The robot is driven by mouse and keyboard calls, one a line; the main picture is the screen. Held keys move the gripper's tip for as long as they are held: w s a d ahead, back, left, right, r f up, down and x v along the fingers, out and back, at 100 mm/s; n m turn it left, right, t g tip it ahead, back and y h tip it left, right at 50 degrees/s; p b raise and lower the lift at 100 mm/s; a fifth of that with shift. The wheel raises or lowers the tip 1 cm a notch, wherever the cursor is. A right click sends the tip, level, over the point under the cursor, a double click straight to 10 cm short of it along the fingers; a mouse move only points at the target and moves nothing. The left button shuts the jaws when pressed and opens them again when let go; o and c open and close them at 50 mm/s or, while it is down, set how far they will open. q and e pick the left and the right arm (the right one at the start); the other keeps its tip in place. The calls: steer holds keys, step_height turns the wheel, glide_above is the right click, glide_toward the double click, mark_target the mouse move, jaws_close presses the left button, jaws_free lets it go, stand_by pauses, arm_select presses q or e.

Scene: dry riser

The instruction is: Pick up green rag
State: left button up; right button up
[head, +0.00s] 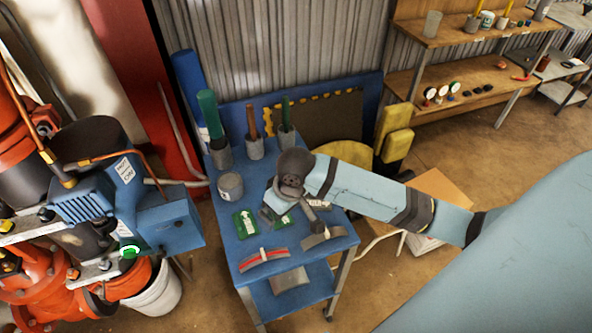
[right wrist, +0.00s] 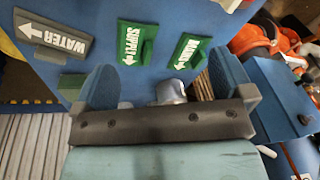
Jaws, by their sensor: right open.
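No flat cloth that is clearly a green rag shows. A thick green roll (head: 207,113) stands upright in a grey cup at the back left of the blue cart (head: 240,252); I cannot tell whether it is the rag. A thin green item (head: 286,110) stands in another cup. My right gripper (head: 270,210) is low over the cart top, in front of these cups. In the right wrist view its fingers (right wrist: 168,84) are spread, with a small grey object between them in the picture. My left gripper is out of view.
A grey pot (head: 230,185), a red-striped grey plate (head: 263,260) and a grey WATER plate (right wrist: 52,36) lie on the cart. Red pipework and a blue machine (head: 170,222) stand left. Wooden shelves (head: 450,80) stand back right. Floor at right is partly clear.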

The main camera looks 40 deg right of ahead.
steer(key=w+d+r+m+g+h, duration=0.1)
steer(key=w+d+r+m, duration=0.15)
steer(key=w+d, duration=0.4)
steer(key=w+d+r+m+g+h, duration=0.1)
steer(key=w+d+r+m, duration=0.1)
steer(key=w+d+r, duration=0.45)
steer(key=f, duration=0.3)
steer(key=d+f, duration=0.1)
steer(key=f, duration=0.3)
steer(key=s+f, duration=0.1)
steer(key=f, duration=0.2)
steer(key=shift+s+d+f, duration=0.1)
steer(key=shift+d+f, duration=0.05)
steer(key=shift+f, duration=0.15)
steer(key=shift+w+a+f+b, duration=0.15)
steer(key=shift+a+f+b, duration=0.05)
steer(key=shift+f, duration=1.15)
steer(key=shift+w+a+f+b, duration=0.15)
steer(key=shift+f, duration=1.2)
steer(key=shift+c, duration=0.5)
steer(key=c, duration=0.9)
